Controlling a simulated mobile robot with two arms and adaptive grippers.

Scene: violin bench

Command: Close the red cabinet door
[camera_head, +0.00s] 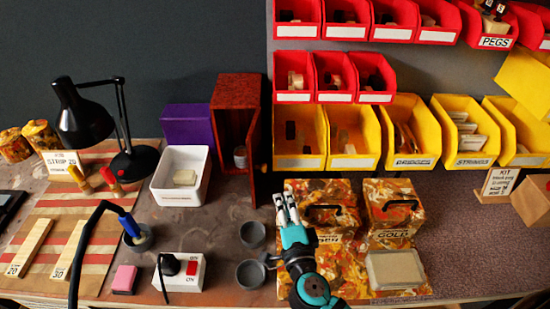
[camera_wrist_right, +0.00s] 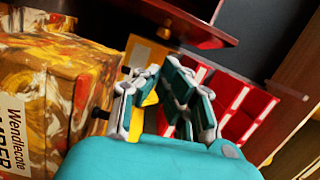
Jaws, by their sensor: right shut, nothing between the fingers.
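The red-brown cabinet (camera_head: 236,92) stands on the bench against the back wall. Its front is open, with something grey visible inside. Its door (camera_head: 255,160) is swung out toward me on the cabinet's right side, seen almost edge-on. My right gripper (camera_head: 287,207) is shut and empty, to the right of and in front of the door, apart from it. In the right wrist view, the gripper's fingers (camera_wrist_right: 165,98) show close up. A dark red panel (camera_wrist_right: 178,18) at the top there may be the door or cabinet; I cannot tell. My left gripper is not in view.
Patterned boxes (camera_head: 392,212) with black handles stand right beside my right gripper. Yellow bins (camera_head: 354,164) line the wall behind it. A white tub (camera_head: 180,195) and purple box (camera_head: 187,128) are left of the cabinet. Grey cups (camera_head: 252,273) stand in front of it.

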